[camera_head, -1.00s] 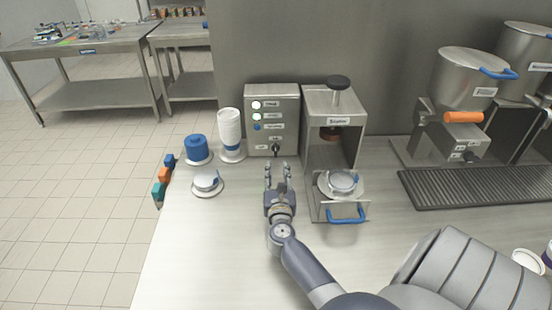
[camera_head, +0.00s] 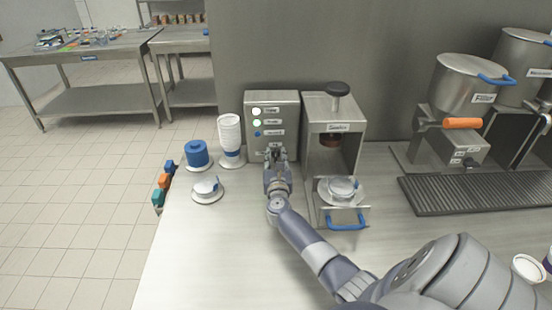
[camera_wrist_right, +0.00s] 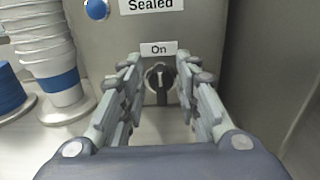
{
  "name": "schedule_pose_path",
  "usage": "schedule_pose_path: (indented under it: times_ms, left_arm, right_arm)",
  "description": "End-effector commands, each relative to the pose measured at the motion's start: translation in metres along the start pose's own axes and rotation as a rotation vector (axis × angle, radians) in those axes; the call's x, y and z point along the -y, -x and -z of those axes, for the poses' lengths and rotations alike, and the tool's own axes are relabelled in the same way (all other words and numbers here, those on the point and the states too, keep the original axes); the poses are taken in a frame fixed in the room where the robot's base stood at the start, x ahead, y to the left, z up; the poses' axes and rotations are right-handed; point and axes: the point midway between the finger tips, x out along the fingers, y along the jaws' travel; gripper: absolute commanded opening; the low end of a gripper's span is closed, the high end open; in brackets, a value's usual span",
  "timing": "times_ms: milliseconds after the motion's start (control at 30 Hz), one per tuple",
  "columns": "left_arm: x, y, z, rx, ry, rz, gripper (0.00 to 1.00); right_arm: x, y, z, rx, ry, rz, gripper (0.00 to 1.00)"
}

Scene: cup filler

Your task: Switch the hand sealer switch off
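The hand sealer's control box (camera_head: 285,104) is a grey metal box at the back of the table, with indicator lights and labels on its front. The black rotary switch (camera_wrist_right: 159,88) is low on that front in the right wrist view, its handle about upright below the "On" label (camera_wrist_right: 158,49). My right gripper (camera_head: 276,154) is open in front of it. In the wrist view its fingers stand on either side of the switch, with gaps showing between; contact is not visible. In the head view the gripper hides the switch. My left gripper is not in view.
The sealer press (camera_head: 318,108) with a black knob stands just right of the box, a cup in its blue-handled tray (camera_head: 333,219). Stacked white cups (camera_head: 229,133) and a blue roll (camera_head: 197,153) stand left. A lidded dish (camera_head: 207,187) sits in front.

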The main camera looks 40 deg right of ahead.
Motion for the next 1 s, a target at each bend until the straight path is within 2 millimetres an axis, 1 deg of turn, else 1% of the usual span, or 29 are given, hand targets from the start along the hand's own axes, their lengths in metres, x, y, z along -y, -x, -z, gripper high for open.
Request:
schedule_pose_path:
  times_ms: [233, 267, 300, 367, 400, 767, 1000]
  left_arm:
    - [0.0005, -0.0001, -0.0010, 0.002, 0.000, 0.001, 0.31]
    - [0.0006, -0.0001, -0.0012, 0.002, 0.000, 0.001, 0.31]
    - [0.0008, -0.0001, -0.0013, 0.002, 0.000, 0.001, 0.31]
    - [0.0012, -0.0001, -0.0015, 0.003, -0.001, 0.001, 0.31]
    - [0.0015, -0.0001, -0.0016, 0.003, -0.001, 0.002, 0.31]
    - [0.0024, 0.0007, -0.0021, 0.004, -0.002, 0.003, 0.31]
    - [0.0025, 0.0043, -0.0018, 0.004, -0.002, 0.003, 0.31]
  right_arm:
    - [0.0000, -0.0006, -0.0001, 0.000, 0.000, 0.000, 0.30]
    - [0.0000, -0.0006, -0.0001, 0.000, 0.000, 0.000, 0.25]
    - [0.0000, -0.0005, 0.0000, 0.000, 0.000, 0.000, 0.16]
    - [0.0000, -0.0005, 0.0000, 0.000, 0.000, 0.000, 0.03]
    - [0.0000, -0.0004, 0.0000, 0.000, 0.000, 0.000, 0.00]
    - [-0.0003, -0.0003, 0.0001, -0.001, 0.019, 0.000, 0.00]
    - [-0.0023, 0.0001, 0.0000, -0.002, 0.124, 0.001, 0.00]
